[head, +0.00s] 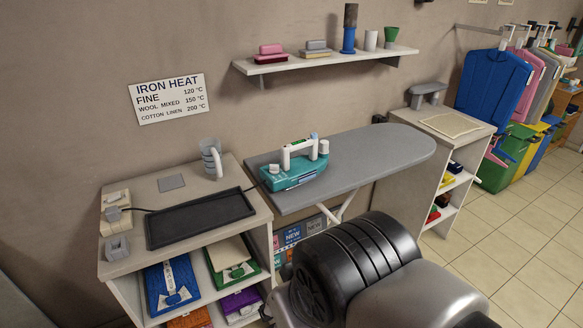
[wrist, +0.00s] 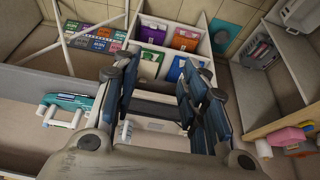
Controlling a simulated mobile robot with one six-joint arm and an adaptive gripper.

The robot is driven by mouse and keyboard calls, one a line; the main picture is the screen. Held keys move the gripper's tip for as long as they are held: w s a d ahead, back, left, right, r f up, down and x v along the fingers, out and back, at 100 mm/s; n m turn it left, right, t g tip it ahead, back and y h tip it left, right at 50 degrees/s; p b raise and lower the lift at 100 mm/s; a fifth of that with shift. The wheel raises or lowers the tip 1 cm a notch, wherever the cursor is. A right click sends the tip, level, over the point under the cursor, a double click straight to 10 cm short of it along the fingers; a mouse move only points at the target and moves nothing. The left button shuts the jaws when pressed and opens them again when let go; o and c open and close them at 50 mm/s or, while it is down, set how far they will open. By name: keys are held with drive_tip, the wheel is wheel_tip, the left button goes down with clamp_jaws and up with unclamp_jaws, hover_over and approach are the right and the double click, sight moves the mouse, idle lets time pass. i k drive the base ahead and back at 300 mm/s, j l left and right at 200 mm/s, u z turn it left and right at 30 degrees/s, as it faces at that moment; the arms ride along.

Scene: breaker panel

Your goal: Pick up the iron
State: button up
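The iron (head: 291,172) is teal with a white handle. It rests on the left part of the grey ironing board (head: 375,155), its handle upward. In the wrist view the iron (wrist: 70,101) shows at the left, to the left of my gripper (wrist: 158,88). My gripper's fingers are spread apart, with a clear gap and nothing held between them. It is away from the iron and does not touch it. In the head view my arm fills the bottom centre, and my gripper cannot be made out there.
A cabinet left of the board carries a black tray (head: 200,218) and a grey jug (head: 211,158). A wall shelf (head: 330,59) with brushes and small items hangs above. Another cabinet (head: 445,120) stands at the board's right end. Tiled floor at the right is open.

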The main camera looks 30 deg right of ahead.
sight(294, 172)
drive_tip(key=i+z, duration=0.35)
drive_tip(key=i, duration=0.35)
drive_tip(key=i+j+z, duration=0.3)
drive_tip(key=i, duration=0.4)
drive_tip(key=i+l, duration=0.05)
